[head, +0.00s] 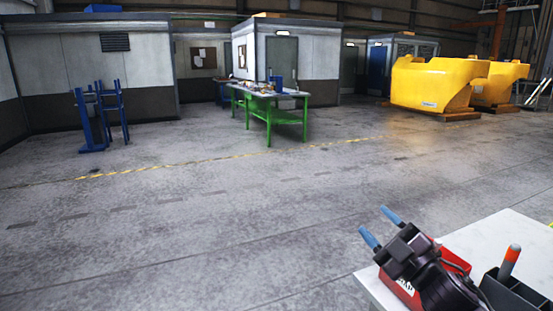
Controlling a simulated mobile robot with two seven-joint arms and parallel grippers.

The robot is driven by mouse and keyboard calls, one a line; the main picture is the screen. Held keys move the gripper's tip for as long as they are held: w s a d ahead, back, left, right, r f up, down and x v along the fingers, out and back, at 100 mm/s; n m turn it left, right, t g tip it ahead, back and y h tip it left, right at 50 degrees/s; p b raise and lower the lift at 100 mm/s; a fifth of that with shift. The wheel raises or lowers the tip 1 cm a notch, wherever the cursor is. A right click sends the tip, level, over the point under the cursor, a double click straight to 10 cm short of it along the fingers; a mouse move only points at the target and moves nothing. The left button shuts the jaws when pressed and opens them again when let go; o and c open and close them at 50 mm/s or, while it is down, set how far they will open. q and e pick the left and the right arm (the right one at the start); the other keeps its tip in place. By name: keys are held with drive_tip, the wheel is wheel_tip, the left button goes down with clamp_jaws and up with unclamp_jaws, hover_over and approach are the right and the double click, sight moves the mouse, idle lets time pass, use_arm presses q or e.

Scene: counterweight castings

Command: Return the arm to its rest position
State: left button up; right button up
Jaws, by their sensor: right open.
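My right gripper (380,226) is at the lower right in the head view, above the left edge of a white table (490,240). Its two blue-tipped fingers are spread apart and point up and left in the picture, with nothing between them. The black gripper body partly hides a red box (462,243) with white lettering on the table. My left gripper is not in the view.
A dark container (515,297) with an orange-tipped object (510,262) stands at the table's right. Far off are a green workbench (268,112), a blue stand (92,120) and yellow castings (432,84) on pallets. The grey floor between is clear.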

drive_tip(key=s+d+f+m+g+h, duration=0.1)
drive_tip(key=s+d+f+m+h, duration=0.2)
drive_tip(key=f, duration=0.5)
drive_tip(key=s+d+f+m+g+h, duration=0.1)
drive_tip(key=s+f+m+h, duration=0.2)
drive_tip(key=f, duration=0.5)
drive_tip(key=s+d+f+m+g+h, duration=0.1)
drive_tip(key=s+d+f+m+h, duration=0.15)
drive_tip(key=f+m, duration=0.35)
drive_tip(key=s+d+f+m+g+h, duration=0.1)
drive_tip(key=s+f+m+g+h, duration=0.2)
drive_tip(key=s+f, duration=1.3)
drive_tip(key=shift+s+d+m+g, duration=0.2)
drive_tip(key=shift+s+m+g, duration=0.2)
drive_tip(key=shift+s+g, duration=0.35)
